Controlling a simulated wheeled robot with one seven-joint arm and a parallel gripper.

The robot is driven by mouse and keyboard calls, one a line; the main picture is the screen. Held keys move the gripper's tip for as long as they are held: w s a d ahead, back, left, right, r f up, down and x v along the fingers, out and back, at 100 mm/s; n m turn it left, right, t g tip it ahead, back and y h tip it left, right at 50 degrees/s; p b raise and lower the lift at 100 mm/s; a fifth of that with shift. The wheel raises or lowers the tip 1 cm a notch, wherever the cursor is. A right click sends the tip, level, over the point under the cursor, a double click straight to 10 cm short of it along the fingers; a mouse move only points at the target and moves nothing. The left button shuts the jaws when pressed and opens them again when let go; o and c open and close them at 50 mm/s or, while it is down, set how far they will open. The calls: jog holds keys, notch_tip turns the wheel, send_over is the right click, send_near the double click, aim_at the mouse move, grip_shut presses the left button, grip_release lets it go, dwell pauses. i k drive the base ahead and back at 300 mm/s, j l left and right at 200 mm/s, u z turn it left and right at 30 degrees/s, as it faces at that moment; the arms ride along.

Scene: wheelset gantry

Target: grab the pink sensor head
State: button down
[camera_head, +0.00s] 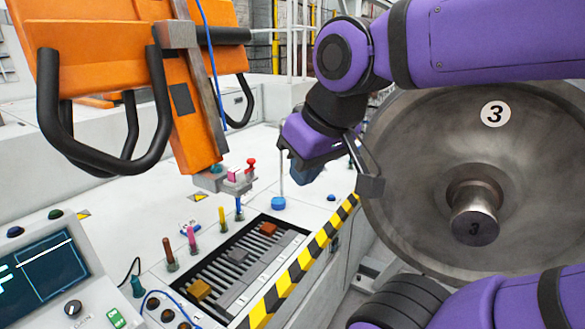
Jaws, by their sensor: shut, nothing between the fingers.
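A small block with a bright pink face (234,174) sits at the lower end of the orange hanging arm, beside a red knob. A thin upright probe with a pink upper part (192,238) stands on the white bench further front. I cannot tell for sure which of these is the pink sensor head. My gripper (306,172) points down over the bench, right of both pink things and apart from them. It is shut and empty. Its fingertips are small and partly hidden by its own body.
Brown, yellow and blue probes (221,218) stand near the pink one. A slotted tray (236,262) lies beside a yellow-black striped edge (300,266). The orange panel (105,70) with black handles hangs upper left. A large metal wheel (420,200) stands at right.

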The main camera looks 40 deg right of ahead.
aim_at(232, 172)
jog(key=z, duration=0.4)
jog(key=i+l+u, duration=0.35)
jog(key=l+u, duration=0.15)
jog(key=i+l+u, duration=0.25)
jog(key=l, duration=0.2)
jog(key=l+u, duration=0.25)
jog(key=l, duration=0.1)
